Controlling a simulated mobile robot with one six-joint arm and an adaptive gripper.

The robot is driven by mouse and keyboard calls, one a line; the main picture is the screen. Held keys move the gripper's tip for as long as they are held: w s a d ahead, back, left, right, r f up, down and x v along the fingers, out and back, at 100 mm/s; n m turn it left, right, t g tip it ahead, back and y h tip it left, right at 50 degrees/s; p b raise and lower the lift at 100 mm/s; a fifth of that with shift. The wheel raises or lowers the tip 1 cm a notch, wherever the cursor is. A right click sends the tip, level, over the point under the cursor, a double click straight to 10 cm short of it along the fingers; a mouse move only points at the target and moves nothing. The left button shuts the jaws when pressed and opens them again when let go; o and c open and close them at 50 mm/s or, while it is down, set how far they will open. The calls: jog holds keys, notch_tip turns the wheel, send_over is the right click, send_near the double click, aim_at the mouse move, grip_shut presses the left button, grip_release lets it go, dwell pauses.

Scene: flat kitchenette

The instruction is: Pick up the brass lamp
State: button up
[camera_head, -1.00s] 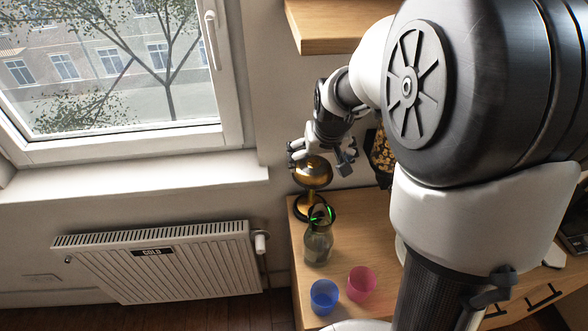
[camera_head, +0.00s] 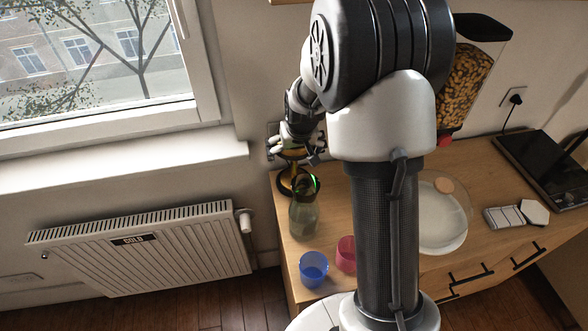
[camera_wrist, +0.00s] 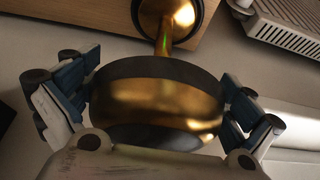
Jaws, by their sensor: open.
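The brass lamp (camera_head: 293,154) stands on the wooden counter near its left back end, partly hidden by my gripper and a glass bottle. In the wrist view its round, shiny brass head (camera_wrist: 160,100) with dark bands fills the middle, and its stem and round base lie beyond. My gripper (camera_head: 294,148) is open at the lamp head. In the wrist view the fingers (camera_wrist: 160,85) are on the left and right sides of the head. Whether they touch it I cannot tell.
A glass bottle (camera_head: 303,218) stands just in front of the lamp. A blue cup (camera_head: 313,271) and a pink cup (camera_head: 346,254) stand nearer the counter front. A plate (camera_head: 443,228), a cereal dispenser (camera_head: 466,85) and a dark hob (camera_head: 545,170) are further right. A radiator (camera_head: 150,247) is left.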

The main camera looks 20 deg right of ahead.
jog(key=c, duration=1.7)
